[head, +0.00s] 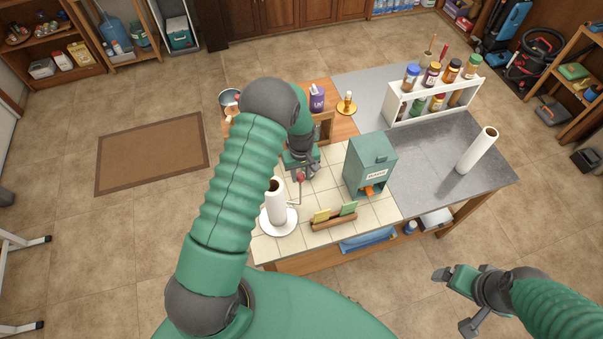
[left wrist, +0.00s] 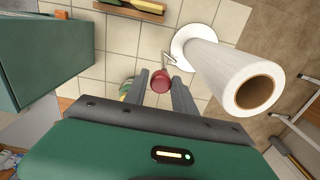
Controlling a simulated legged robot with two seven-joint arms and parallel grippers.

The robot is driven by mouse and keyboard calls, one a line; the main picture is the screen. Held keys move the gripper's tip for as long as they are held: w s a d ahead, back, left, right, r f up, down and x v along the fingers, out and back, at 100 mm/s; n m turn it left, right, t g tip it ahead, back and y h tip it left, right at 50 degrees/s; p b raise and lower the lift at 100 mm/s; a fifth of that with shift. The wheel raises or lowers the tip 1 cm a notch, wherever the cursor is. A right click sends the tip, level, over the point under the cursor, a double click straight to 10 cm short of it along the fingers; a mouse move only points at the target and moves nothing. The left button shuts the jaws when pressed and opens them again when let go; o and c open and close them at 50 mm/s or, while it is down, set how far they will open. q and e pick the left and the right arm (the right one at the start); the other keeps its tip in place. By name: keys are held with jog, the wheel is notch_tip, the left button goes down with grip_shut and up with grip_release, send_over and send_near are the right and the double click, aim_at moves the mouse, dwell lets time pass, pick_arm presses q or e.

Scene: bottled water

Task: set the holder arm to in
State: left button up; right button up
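The paper towel holder stands on the tiled counter with a white roll (head: 275,203) over its round white base (head: 291,219); the roll also shows in the left wrist view (left wrist: 222,70). Its thin metal arm (left wrist: 170,58) has a red knob (head: 301,177) at its end, beside the roll. My left gripper (head: 304,166) is over the knob. In the left wrist view the red knob (left wrist: 160,84) lies between the fingertips, which look apart; I cannot tell whether they touch it. My right gripper (head: 453,299) is open and empty, off the counter at the lower right.
A green dispenser box (head: 369,164) stands right of my left gripper. A wooden tray with sponges (head: 334,217) lies at the front edge. A white spice rack (head: 435,101) and another paper roll (head: 477,150) stand on the grey counter.

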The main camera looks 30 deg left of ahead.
pick_arm(q)
jog(key=shift+a, duration=0.3)
grip_shut()
pick_arm(e)
jog(key=shift+s+a, duration=0.1)
jog(key=shift+a, duration=0.25)
pick_arm(q)
jog(key=shift+w+d, duration=0.1)
jog(key=shift+d, duration=0.05)
pick_arm(e)
jog(key=shift+d, duration=0.25)
jog(key=shift+a, duration=0.15)
